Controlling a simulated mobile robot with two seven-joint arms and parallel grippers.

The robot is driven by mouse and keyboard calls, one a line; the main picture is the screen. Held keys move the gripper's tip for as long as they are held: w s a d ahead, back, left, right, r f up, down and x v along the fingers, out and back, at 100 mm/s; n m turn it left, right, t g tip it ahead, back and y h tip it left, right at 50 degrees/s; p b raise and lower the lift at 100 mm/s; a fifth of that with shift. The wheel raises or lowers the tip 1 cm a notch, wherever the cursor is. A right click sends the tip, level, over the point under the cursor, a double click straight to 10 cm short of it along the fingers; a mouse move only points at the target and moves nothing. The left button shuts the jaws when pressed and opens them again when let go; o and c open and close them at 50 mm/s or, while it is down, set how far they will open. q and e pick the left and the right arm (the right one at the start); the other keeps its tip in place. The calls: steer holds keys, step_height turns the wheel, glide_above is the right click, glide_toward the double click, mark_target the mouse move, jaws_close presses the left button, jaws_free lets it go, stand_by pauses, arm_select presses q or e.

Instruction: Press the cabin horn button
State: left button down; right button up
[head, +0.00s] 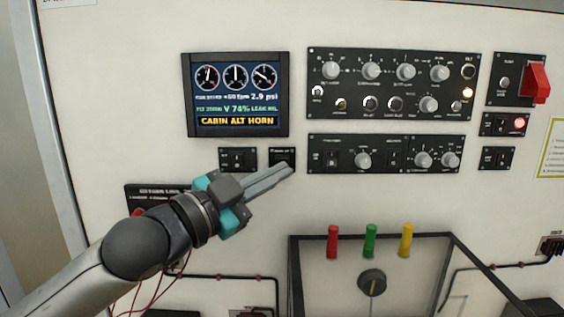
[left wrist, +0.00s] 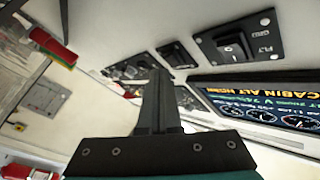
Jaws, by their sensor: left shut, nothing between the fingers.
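A small black panel (head: 283,155) with a label too small to read for sure sits below the display, right of a small switch panel (head: 237,159). It seems to be the horn button panel; its lower part is partly hidden by my fingers. My left gripper (head: 290,170) is shut and empty, its tips at this panel's lower edge. I cannot tell whether they touch. In the left wrist view the shut fingers (left wrist: 158,78) point toward the panel (left wrist: 175,54), and the switch panel (left wrist: 235,39) is to the right. My right gripper is not in view.
The display (head: 238,95) reads "CABIN ALT HORN". Knob panels (head: 392,83) and (head: 386,154) are to the right, with a red guarded switch (head: 535,83) beyond. A black-framed box (head: 292,270) with red, green and yellow caps stands out below.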

arm_select(q)
steer(key=shift+w, duration=0.25)
steer(key=shift+w+p, duration=0.45)
steer(key=shift+w, duration=0.05)
stand_by(0.7)
steer(key=shift+s, duration=0.85)
steer(key=s, duration=0.5)
stand_by(0.4)
steer(key=shift+f, duration=0.1)
stand_by(0.4)
